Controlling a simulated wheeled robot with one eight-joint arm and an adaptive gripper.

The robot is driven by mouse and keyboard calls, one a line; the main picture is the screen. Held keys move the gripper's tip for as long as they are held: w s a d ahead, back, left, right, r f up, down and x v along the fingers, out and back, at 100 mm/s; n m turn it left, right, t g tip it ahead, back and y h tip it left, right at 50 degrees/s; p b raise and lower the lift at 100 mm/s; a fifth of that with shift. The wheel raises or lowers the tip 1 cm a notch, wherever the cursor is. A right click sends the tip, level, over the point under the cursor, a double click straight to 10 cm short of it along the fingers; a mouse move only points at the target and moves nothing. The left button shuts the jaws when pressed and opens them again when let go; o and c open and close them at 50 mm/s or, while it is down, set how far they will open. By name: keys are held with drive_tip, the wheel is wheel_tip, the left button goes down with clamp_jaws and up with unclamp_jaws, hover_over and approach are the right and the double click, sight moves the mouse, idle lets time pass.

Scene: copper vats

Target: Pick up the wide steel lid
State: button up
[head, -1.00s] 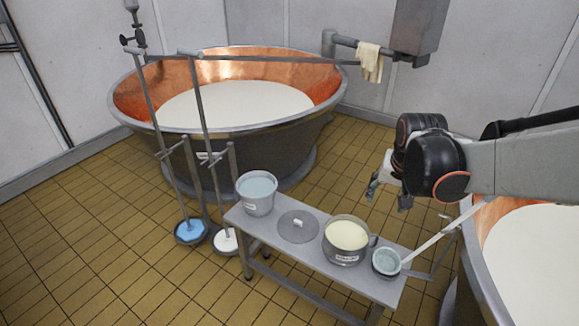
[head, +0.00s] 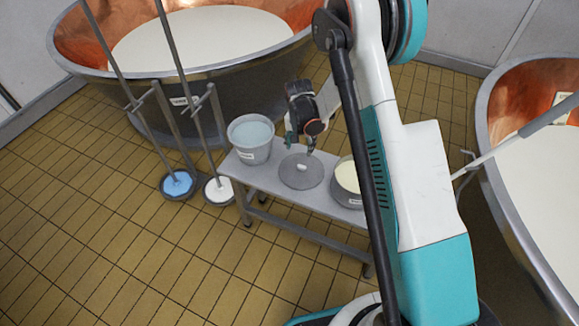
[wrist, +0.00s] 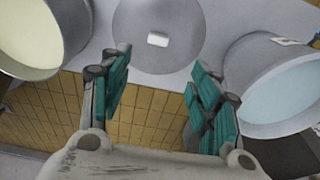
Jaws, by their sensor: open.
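The wide steel lid (head: 299,176) is a flat grey disc with a small pale knob. It lies on the bench (head: 283,188) between a bucket and a pot. In the wrist view the lid (wrist: 160,52) is at the top centre, beyond my fingertips, with its white knob (wrist: 158,39) in the middle. My gripper (head: 299,148) is above the bench over the far side of the lid.
A bucket of pale blue liquid (head: 251,141) stands left of the lid. A pot of creamy liquid (head: 344,187) stands to its right, partly hidden by my arm. Copper vats stand behind (head: 200,78) and at the right (head: 490,150). Poled tools stand on the tiled floor at left.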

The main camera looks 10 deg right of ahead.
drive_tip(key=f, duration=0.1)
drive_tip(key=b, duration=0.3)
hover_over(302, 166)
drive_tip(key=a, duration=0.1)
drive_tip(key=f, duration=0.7)
drive_tip(key=shift+s+f, duration=0.2)
drive_tip(key=shift+f, duration=0.2)
drive_tip(key=shift+w+d+f+b, duration=0.1)
drive_tip(key=shift+d+f+b, duration=0.1)
drive_tip(key=shift+f+b, duration=0.8)
drive_tip(key=shift+w+d+f+b, duration=0.15)
drive_tip(key=shift+f+b, duration=0.25)
drive_tip(key=shift+f, duration=1.2)
drive_tip(key=shift+c, duration=0.3)
drive_tip(key=c, duration=1.1)
